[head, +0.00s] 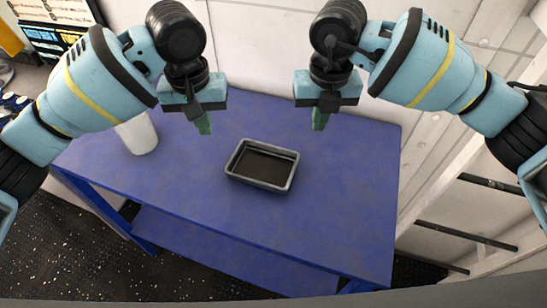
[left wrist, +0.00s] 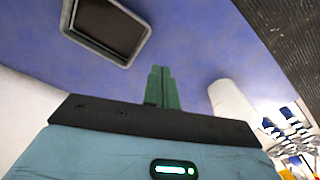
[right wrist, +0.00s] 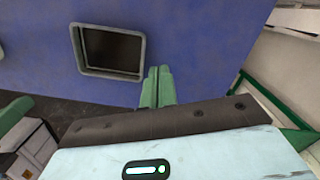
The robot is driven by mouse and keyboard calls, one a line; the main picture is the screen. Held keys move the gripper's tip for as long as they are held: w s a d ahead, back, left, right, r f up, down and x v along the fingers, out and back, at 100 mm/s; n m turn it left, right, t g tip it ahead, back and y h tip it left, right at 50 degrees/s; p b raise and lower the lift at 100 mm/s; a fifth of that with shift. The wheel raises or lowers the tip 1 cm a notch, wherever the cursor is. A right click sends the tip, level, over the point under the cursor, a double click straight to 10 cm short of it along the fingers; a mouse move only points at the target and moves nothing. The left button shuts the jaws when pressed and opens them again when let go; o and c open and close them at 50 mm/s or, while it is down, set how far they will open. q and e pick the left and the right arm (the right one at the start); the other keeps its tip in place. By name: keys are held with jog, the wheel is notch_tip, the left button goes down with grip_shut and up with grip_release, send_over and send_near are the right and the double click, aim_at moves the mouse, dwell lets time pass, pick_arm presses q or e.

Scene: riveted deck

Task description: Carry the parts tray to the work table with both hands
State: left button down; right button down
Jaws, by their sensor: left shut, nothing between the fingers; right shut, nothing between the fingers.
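The parts tray (head: 240,178) is a grey, shallow rectangular tray with a dark inside. It rests on the blue table (head: 340,200), near its middle, and looks empty. It also shows at the upper left of the left wrist view (left wrist: 138,52) and of the right wrist view (right wrist: 80,63). My left gripper (head: 204,128) is shut and empty, above the table to the left of the tray. My right gripper (head: 320,124) is shut and empty, above the table to the right of the tray. Both grippers are apart from the tray. The frames do not show whether this table is the work table.
A white cylinder (head: 137,134) stands on the table's left part, below my left arm. The tabletop around the tray is otherwise clear. A pale wall (head: 262,60) stands behind the table. A dark speckled floor (head: 90,240) lies in front.

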aim_at(223, 171)
pick_arm(q)
jog(key=shift+s+a, duration=0.2)
pick_arm(e)
jog(key=shift+s+a, duration=0.15)
jog(key=shift+s, duration=0.05)
